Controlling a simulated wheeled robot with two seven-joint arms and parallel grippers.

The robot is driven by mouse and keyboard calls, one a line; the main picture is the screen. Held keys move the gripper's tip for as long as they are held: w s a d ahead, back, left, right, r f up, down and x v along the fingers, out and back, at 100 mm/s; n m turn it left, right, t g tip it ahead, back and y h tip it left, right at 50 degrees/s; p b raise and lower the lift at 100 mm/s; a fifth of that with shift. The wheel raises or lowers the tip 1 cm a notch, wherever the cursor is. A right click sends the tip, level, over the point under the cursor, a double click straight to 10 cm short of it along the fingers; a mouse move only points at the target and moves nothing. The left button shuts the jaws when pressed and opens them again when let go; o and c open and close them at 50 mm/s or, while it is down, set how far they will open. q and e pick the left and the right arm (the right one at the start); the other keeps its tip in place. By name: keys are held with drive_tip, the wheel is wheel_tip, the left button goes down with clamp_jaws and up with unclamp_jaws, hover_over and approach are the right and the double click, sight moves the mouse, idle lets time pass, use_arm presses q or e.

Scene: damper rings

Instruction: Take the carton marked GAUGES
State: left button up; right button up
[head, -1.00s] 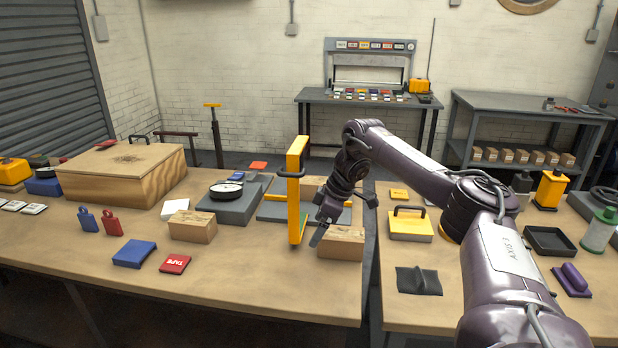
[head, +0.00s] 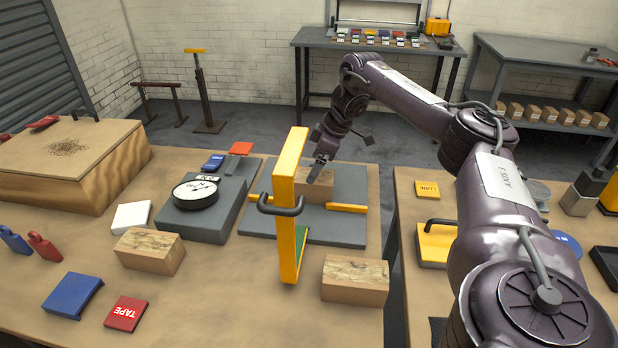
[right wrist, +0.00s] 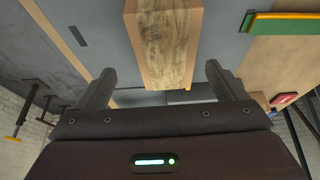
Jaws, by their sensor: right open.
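Three wood-grained cartons show on the near table, and I can read no GAUGES mark on any. One carton (head: 313,187) lies on a dark grey plate behind the upright yellow frame. The others are the front right carton (head: 355,281) and the front left carton (head: 150,251). My right gripper (head: 317,176) is open at the carton on the plate. In the right wrist view, a carton (right wrist: 165,45) lies ahead, in line with the gap between the open fingers (right wrist: 160,85); I see no contact. My left gripper is not in view.
The yellow frame (head: 287,200) with its dark handle stands in front of the plate (head: 345,232). A dial gauge (head: 195,192) sits on a grey block to the left. Several small boxes (head: 550,115) stand on the back right shelf. A gap separates the two front tables.

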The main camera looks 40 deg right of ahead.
sight(321, 192)
drive_tip(key=shift+w+a+f, duration=0.1)
drive_tip(key=shift+a+f, duration=0.3)
drive_tip(key=shift+f, duration=0.45)
drive_tip(key=p+x, duration=0.1)
drive_tip(key=x, duration=0.3)
drive_tip(key=shift+a+f, duration=0.1)
drive_tip(key=shift+f, duration=0.4)
drive_tip(key=shift+f, duration=0.2)
drive_tip(key=shift+w, duration=0.1)
drive_tip(key=c, duration=1.5)
